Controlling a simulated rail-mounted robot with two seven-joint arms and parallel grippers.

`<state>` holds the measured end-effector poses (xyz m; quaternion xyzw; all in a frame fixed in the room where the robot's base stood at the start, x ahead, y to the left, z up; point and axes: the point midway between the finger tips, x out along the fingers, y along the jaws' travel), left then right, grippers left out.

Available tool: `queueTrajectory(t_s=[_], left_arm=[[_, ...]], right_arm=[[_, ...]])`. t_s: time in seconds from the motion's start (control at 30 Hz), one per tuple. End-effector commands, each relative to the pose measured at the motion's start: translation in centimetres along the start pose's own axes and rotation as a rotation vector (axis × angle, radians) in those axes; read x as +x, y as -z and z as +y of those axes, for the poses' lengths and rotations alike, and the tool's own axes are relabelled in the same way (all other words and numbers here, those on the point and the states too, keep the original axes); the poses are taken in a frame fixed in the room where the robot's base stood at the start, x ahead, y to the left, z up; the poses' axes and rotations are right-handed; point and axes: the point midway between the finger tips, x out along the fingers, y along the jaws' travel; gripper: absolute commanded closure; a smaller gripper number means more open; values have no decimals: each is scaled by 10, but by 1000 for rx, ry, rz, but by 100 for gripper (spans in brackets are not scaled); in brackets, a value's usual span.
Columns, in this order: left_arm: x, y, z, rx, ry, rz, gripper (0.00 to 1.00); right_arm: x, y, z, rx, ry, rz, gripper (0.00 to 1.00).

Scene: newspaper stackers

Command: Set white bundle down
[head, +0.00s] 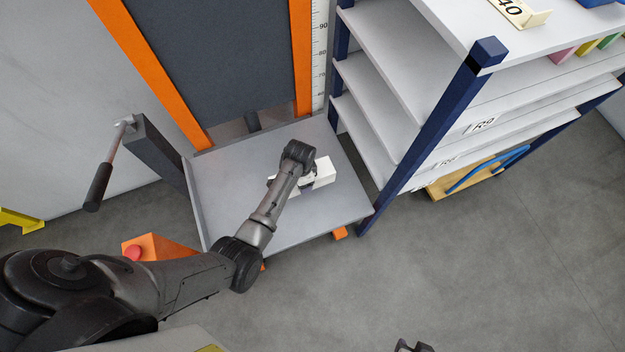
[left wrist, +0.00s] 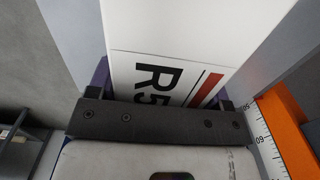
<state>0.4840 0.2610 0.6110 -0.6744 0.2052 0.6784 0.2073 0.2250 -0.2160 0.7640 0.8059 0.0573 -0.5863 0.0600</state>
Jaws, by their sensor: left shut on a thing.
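The white bundle (head: 321,174) is at my left gripper (head: 308,181), over the right half of a grey platform (head: 235,205). The gripper is shut on it, and the arm and wrist hide part of it in the head view. In the left wrist view the bundle (left wrist: 170,45) lies between the fingers (left wrist: 165,95) and shows a white face with black "R5" lettering and a red bar. Whether its underside touches the platform I cannot tell. A small dark piece at the bottom edge of the head view looks like my right gripper (head: 415,347); its fingers are mostly cut off.
A blue-posted shelf rack (head: 430,130) stands close to the platform's right. Orange uprights (head: 302,60) and a dark panel (head: 215,55) rise behind it. Open floor lies right of the front.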

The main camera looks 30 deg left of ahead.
Motion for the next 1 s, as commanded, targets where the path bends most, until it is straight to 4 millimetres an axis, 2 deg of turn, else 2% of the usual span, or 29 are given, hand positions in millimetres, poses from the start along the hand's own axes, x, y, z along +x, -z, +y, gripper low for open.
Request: queueTrajectory(t_s=[0.1,0.3,0.57,0.83,1.0], left_arm=[[11,-8,-15,-1,3,2,88],[19,-17,-28,0,2,3,88],[24,-19,-31,1,1,3,88],[54,-19,-30,0,1,3,88],[61,-19,-30,0,2,4,88]], right_arm=[[9,-3,-1,1,1,0,57],[14,-4,-1,1,1,0,57],[17,-6,1,-3,-3,-1,57],[34,-12,2,-10,-8,-2,57],[38,-13,2,-9,-7,-2,57]])
